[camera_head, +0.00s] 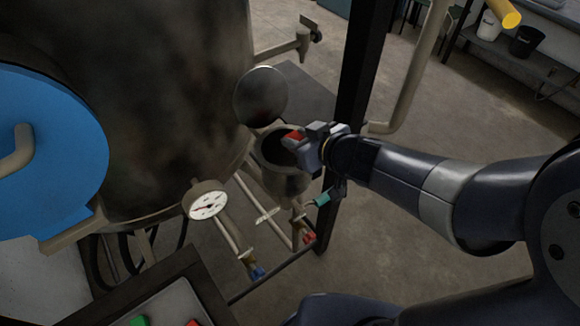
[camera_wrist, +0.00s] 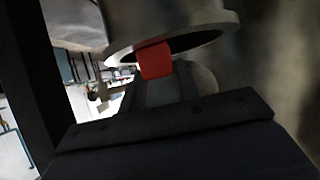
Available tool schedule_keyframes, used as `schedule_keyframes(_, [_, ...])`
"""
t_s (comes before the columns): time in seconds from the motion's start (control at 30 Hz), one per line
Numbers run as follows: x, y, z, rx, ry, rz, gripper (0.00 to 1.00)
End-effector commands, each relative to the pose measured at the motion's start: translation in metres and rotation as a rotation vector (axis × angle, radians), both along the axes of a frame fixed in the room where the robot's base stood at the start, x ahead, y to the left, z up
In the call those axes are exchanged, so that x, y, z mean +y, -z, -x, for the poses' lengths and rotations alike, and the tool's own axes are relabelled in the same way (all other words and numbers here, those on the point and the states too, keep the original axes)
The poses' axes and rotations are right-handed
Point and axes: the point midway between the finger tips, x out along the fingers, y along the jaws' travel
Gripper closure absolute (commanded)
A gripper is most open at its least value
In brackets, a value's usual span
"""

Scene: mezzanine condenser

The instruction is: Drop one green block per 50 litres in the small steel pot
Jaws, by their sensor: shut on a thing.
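The small steel pot (camera_head: 284,183) stands open beside the large tank, its round lid (camera_head: 260,96) tilted up behind it. My gripper (camera_head: 301,142) is at the pot's mouth, over the right side of the rim. It is shut on a red block (camera_head: 292,137), not a green one. The wrist view shows the red block (camera_wrist: 155,61) between my fingers, against the pot's dark opening and rim (camera_wrist: 225,18). The pot's inside is dark and its contents cannot be seen. A green block (camera_head: 138,321) lies in a tray (camera_head: 172,305) at the bottom left, partly cut off.
A round white gauge (camera_head: 208,204) with a red needle sits at the tank (camera_head: 130,110); its marks are too small to read. A red block (camera_head: 192,323) also lies in the tray. A dark post (camera_head: 358,80) stands just behind my gripper. Valves and pipes sit below the pot.

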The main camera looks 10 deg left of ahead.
Motion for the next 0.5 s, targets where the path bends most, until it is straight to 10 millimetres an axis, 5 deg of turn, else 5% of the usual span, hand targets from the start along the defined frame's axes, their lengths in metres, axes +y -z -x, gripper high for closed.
schedule_keyframes(0.17, [0.0,-0.0004,0.0,0.0,0.0,0.0,0.92])
schedule_keyframes(0.2, [0.0,-0.0004,0.0,0.001,0.0,-0.001,0.66])
schedule_keyframes(0.5, [0.0,-0.0004,0.0001,0.001,0.0,-0.001,0.44])
